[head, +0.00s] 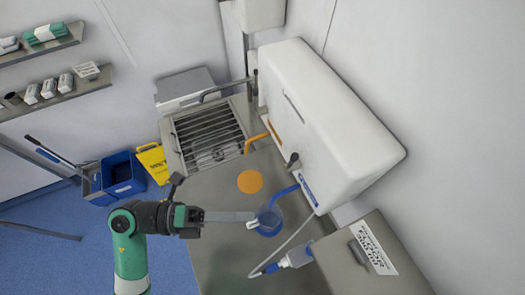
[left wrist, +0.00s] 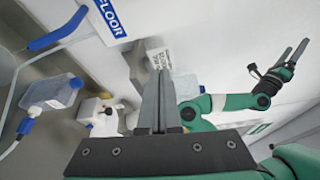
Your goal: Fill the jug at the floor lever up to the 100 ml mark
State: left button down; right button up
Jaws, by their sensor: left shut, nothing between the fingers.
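The translucent blue jug (head: 270,224) stands on the steel counter below the blue lever spout (head: 285,191) of a white tank. Its pale handle (head: 252,225) points left. Its level and marks are too small to read. My left gripper (head: 254,216) is shut and empty, its fingertips at the jug's handle side; I cannot tell whether they touch. The shut fingers also show in the left wrist view (left wrist: 158,90), with the blue lever (left wrist: 58,30) and the FLOOR label (left wrist: 113,14). My right gripper (left wrist: 292,56) shows open and empty in the left wrist view.
An orange spout (head: 256,140) and an orange disc (head: 250,182) are farther back. A blue-capped bottle (head: 299,255) with a hose stands right of the jug, near a steel box (head: 365,255). A slatted drain (head: 208,135) is at the back. The counter left of the jug is clear.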

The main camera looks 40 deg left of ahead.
pick_arm(q)
jog(key=a+r+n+t+y, duration=0.1)
jog(key=a+n+t+y, duration=0.15)
jog(key=a, duration=0.35)
jog(key=p, duration=0.1)
send_near(295, 161)
jog(key=w+d+f, duration=0.2)
jog(key=d+f, duration=0.1)
jog(key=d, duration=0.2)
jog(key=w, duration=0.1)
jog(key=w+a, duration=0.1)
jog(key=w, duration=0.1)
jog(key=shift+a+r+m, duration=0.15)
jog(key=shift+r+m, duration=0.05)
jog(key=shift+m, duration=0.05)
jog(key=shift+w+p, duration=0.1)
jog(key=shift+p, duration=0.25)
jog(key=w+a+n+p, duration=0.1)
jog(key=n+p, duration=0.1)
jog(key=p, duration=0.2)
jog(key=shift+a, duration=0.15)
